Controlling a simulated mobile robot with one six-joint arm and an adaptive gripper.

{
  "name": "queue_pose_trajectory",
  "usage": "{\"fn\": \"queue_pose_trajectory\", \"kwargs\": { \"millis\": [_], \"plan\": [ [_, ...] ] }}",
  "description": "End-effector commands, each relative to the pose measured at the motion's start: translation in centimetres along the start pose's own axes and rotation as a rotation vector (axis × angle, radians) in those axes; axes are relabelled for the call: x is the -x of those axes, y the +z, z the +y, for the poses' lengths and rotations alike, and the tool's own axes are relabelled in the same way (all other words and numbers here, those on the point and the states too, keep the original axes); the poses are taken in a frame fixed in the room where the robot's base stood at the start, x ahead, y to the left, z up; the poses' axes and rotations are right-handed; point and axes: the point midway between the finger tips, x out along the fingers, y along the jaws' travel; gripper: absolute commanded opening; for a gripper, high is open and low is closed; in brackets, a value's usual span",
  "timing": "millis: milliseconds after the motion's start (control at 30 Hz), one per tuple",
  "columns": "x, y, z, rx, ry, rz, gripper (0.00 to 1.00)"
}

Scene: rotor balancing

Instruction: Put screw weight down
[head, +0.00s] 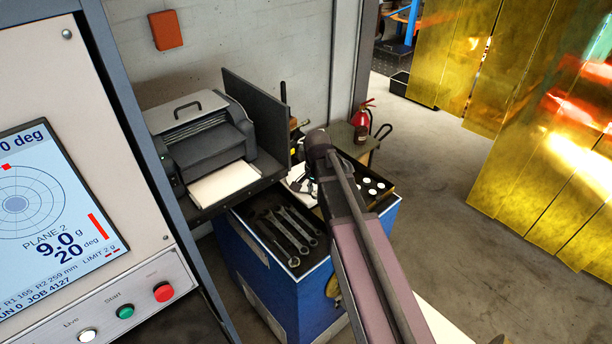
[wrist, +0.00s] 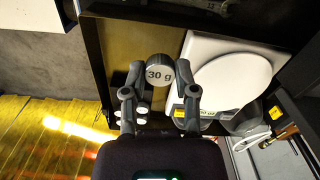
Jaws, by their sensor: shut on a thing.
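The screw weight (wrist: 159,72) is a grey cylinder with a white face marked "30 g" in the wrist view. My gripper (wrist: 160,80) is shut on it, one finger on each side. The weight is beside the left edge of a white scale with a round pan (wrist: 232,82). I cannot tell how high it is held. In the head view my arm covers part of the blue cart's top, and the gripper and held weight are hidden.
Several white-topped weights (head: 375,184) sit in a dark tray on the blue cart (head: 248,262). Wrenches (head: 290,232) lie in a tray nearer the front. A printer (head: 205,138) stands on a shelf to the left, with a dark upright panel (head: 256,116) next to it.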

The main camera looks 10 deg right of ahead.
Motion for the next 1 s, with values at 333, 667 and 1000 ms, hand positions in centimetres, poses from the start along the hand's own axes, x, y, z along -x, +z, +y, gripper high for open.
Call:
{"fn": "queue_pose_trajectory", "kwargs": {
  "millis": [333,667,1000],
  "plan": [
    [-0.5,-3.3,-3.8,0.000,0.000,0.000,0.05],
    [-1.1,-7.4,-8.5,0.000,0.000,0.000,0.05],
    [-1.4,-9.6,-10.9,0.000,0.000,0.000,0.05]
  ]
}}
